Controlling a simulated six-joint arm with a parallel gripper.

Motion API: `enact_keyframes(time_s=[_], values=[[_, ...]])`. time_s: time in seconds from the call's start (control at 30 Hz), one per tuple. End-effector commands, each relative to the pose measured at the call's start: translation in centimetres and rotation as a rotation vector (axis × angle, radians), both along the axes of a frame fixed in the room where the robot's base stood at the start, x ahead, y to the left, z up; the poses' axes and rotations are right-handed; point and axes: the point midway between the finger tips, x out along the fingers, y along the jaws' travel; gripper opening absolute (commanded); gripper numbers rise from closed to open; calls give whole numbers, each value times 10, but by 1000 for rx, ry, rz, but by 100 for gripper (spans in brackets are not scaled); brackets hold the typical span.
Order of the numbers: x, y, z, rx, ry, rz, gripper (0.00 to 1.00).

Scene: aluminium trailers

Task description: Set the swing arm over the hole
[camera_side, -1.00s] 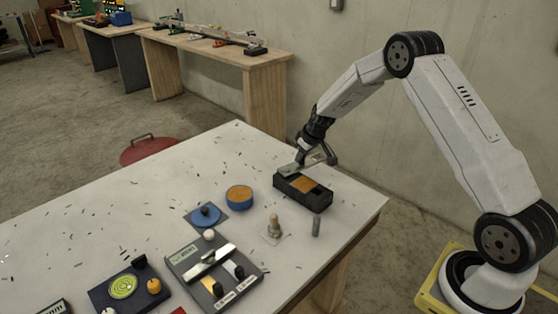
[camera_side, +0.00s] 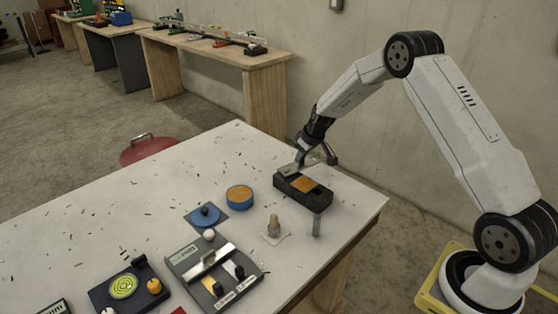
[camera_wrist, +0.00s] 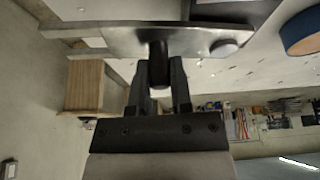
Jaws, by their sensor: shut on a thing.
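The swing arm (camera_side: 288,170) is a grey metal bar lying over the far left end of a black block (camera_side: 315,199). In the wrist view the swing arm (camera_wrist: 120,38) crosses the top, with a round stud near its right end. My gripper (camera_side: 304,157) is above the block's far end. In the wrist view my gripper (camera_wrist: 160,72) is shut on a dark upright pin (camera_wrist: 158,50) of the swing arm. An orange patch (camera_side: 304,184) shows on the block's top, beside the bar. I cannot make out the hole.
A blue dish with orange filling (camera_side: 239,197), a brass-coloured post (camera_side: 274,226) and a grey peg (camera_side: 316,226) stand near the block. A dark panel with a metal bar (camera_side: 214,271) lies at the front. The table's right edge is close to the block.

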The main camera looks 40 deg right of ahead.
Motion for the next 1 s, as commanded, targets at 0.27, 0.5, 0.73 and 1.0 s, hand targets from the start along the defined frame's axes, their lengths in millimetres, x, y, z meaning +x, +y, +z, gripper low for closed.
enact_keyframes(time_s=[0.27, 0.5, 0.73, 1.0], values=[[-1, -1, 0, -2, 0, -12, 0], [-4, 0, 0, -1, 0, -57, 0], [-9, 1, 0, 0, -1, -135, 0], [-15, 4, 0, 0, -1, -247, 0]])
